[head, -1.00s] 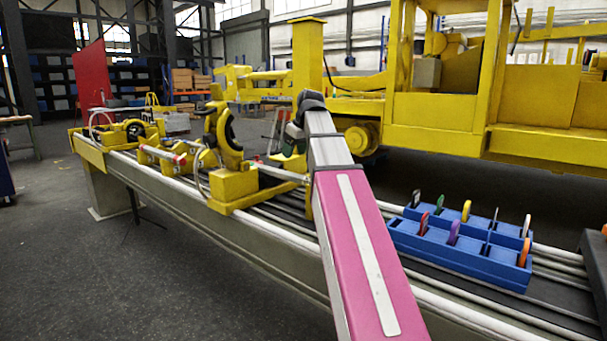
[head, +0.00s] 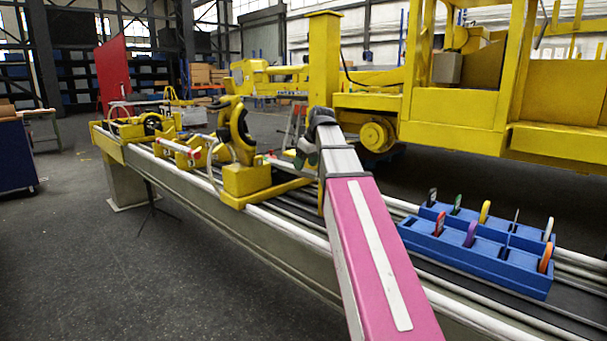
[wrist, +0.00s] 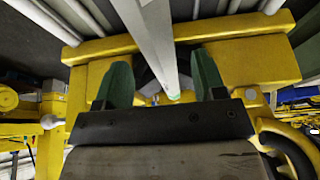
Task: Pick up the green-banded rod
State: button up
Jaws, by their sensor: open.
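A pale grey rod (wrist: 157,38) runs from the top of the wrist view down between the fingers, with a faint green tint near its lower end. My gripper (wrist: 162,72) has two green fingers, one on each side of this rod, with gaps between them and it. The jaws are open. I cannot tell how deep the rod sits between them. In the head view my gripper (head: 308,152) is low over the bench behind the yellow block, partly hidden by my arm. Its fingertips are not clear there.
The yellow fixture (head: 245,180) with an upright ring stands just left of my gripper on the railed bench (head: 240,222). A blue tray (head: 470,262) with several coloured tags is to the right. A yellow post (head: 323,60) and large machine (head: 450,108) stand behind.

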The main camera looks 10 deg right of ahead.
jog(key=x, duration=0.3)
jog(key=shift+f, duration=0.25)
jog(key=shift+c, duration=0.3)
grip_shut()
jog(key=shift+r, duration=0.1)
